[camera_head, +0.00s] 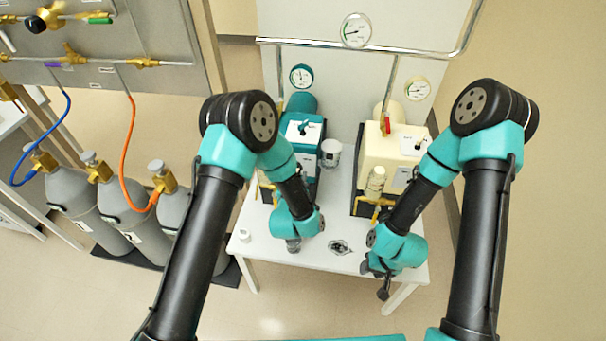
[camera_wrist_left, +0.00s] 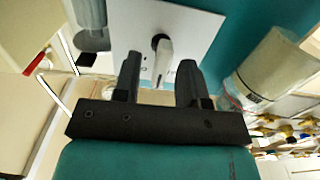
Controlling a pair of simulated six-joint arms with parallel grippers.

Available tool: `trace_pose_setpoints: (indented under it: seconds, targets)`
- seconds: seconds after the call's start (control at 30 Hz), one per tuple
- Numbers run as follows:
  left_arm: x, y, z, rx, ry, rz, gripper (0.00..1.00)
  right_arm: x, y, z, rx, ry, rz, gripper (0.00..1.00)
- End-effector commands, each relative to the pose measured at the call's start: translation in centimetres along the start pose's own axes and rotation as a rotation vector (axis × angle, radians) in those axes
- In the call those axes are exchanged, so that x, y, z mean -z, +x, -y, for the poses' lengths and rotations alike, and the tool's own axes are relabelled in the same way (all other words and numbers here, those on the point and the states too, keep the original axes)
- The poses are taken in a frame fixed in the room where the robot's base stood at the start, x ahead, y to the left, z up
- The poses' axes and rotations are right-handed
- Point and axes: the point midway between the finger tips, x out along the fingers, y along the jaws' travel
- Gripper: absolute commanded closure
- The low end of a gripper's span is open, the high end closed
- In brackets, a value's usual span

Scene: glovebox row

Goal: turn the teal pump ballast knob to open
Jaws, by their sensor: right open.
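The teal pump (camera_head: 306,163) stands at the left of the white table. Its ballast knob (camera_head: 304,127) sits on a white plate on top; in the left wrist view the knob (camera_wrist_left: 163,58) has a dark hub and a pale lever pointing down the picture, towards the gripper. My left gripper (camera_wrist_left: 159,72) is open, its two dark fingers apart, with the lever showing between them in the picture; no contact is visible. My right gripper (camera_head: 383,288) is open and empty at the table's front right.
A cream pump (camera_head: 372,155) with a red-handled valve (camera_head: 386,125) stands to the right. A jar (camera_head: 331,152) stands between the pumps. A chrome pipe (camera_head: 290,42) and gauges are behind. Grey gas cylinders (camera_head: 128,213) stand left. The front middle table is mostly clear.

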Motion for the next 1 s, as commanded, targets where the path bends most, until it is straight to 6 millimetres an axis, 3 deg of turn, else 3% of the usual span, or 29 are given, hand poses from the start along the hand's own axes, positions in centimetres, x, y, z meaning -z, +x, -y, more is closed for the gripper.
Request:
trace_pose_setpoints:
  seconds: [0.17, 0.47, 0.83, 1.0]
  targets:
    - [0.05, 1.17, 0.44, 0.007, -0.001, -0.001, 0.62, 0.0, 0.0, 0.0, 0.0, 0.0, 0.0, 0.57]
    - [0.04, 1.27, 0.49, 0.007, 0.0, 0.0, 0.63, 0.0, 0.0, 0.0, 0.0, 0.0, 0.0, 0.57]
    - [0.03, 1.25, 0.48, 0.007, 0.0, 0.0, 0.98, 0.0, 0.0, 0.0, 0.0, 0.0, 0.0, 0.57]
    - [0.03, 1.25, 0.48, 0.007, 0.0, 0.0, 1.0, 0.0, 0.0, 0.0, 0.0, 0.0, 0.0, 0.57]
